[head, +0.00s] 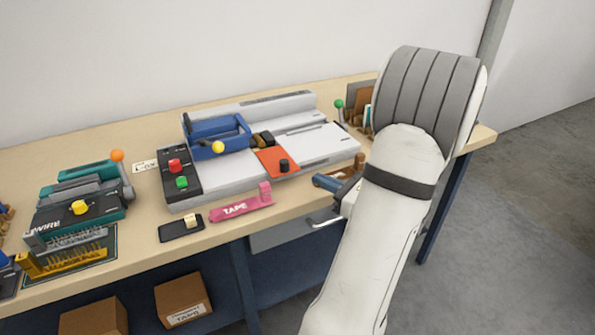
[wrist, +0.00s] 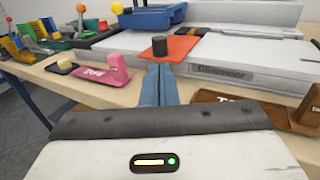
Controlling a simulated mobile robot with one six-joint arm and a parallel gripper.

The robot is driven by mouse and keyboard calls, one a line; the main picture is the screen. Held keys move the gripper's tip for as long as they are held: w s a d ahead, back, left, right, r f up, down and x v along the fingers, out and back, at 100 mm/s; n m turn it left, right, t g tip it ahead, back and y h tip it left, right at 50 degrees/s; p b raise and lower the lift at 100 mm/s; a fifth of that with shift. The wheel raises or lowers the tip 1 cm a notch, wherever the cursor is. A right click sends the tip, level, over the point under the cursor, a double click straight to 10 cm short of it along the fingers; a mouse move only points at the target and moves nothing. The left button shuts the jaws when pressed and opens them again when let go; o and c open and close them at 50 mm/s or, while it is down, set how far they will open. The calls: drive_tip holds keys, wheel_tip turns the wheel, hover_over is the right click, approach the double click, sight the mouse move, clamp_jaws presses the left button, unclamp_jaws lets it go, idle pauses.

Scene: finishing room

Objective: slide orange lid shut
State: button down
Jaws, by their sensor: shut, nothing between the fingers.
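The orange lid (head: 268,158) is a flat plate on the grey and white machine (head: 225,178), with an upright black knob (head: 284,166) near its front right. The lid also shows in the wrist view (wrist: 184,50), with the knob (wrist: 159,46) at its left. My gripper (head: 321,181) is low at the machine's front right, apart from the knob. Its blue fingers are closed together with nothing between them, and in the wrist view they (wrist: 158,72) point toward the lid's front edge. A small dark and tan part (head: 262,139) lies just behind the lid; I cannot tell whether an opening is there.
A pink tape dispenser (head: 240,206) stands in front of the machine, and a brown one (wrist: 295,112) is right of my fingers. A blue carriage (head: 215,136) with a yellow knob sits left of the lid. A teal machine (head: 78,207) is farther left.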

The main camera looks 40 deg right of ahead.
sight(285, 154)
drive_tip(key=x, duration=0.7)
drive_tip(key=shift+w, duration=0.35)
drive_tip(key=w, duration=0.2)
drive_tip(key=w+d, duration=0.1)
drive_tip(key=w, duration=0.5)
drive_tip(key=shift+d, duration=0.4)
drive_tip(key=shift+s, duration=0.15)
